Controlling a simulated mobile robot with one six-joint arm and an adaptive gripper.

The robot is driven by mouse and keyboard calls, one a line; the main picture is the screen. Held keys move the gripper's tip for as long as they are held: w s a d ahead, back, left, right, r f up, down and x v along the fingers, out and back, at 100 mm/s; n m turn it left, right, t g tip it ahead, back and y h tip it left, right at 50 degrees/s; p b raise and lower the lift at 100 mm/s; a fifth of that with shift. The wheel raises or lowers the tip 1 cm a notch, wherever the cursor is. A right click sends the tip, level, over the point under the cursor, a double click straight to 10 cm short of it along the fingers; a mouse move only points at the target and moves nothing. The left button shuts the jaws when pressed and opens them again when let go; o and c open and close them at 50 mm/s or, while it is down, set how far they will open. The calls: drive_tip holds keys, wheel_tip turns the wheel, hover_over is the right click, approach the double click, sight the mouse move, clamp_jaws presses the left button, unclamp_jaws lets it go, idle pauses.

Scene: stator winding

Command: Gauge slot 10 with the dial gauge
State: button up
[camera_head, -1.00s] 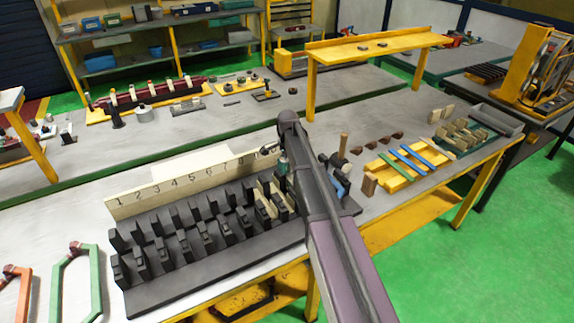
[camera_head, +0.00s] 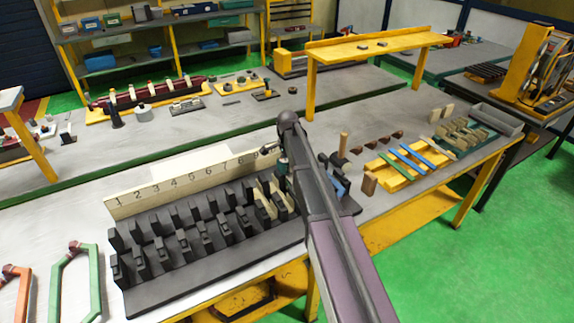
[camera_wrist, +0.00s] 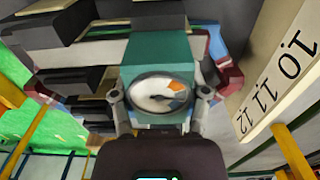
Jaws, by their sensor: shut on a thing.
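The dial gauge (camera_wrist: 160,92) is a teal block with a round white dial and an orange sector, seen in the wrist view. My gripper (camera_wrist: 160,98) is shut on it, one finger at each side. In the head view my arm hides most of the gripper and gauge. The stator (camera_head: 215,268) is a dark block with rows of black teeth; a pale number strip (camera_head: 150,194) runs along its back. In the wrist view the strip (camera_wrist: 272,75) shows 10, 11 and 12 to the right of the gauge. Whether the gauge sits in a slot is hidden.
Cream liners (camera_head: 266,203) stand in slots near my arm. A blue and red coil (camera_wrist: 222,60) lies beside the gauge. Wooden blocks, a yellow tray (camera_head: 403,176) with coloured strips, and a grey bin (camera_head: 496,120) are to the right. Green (camera_head: 76,280) and orange coil frames lie at left.

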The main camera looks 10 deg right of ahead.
drive_tip(key=o, duration=1.2)
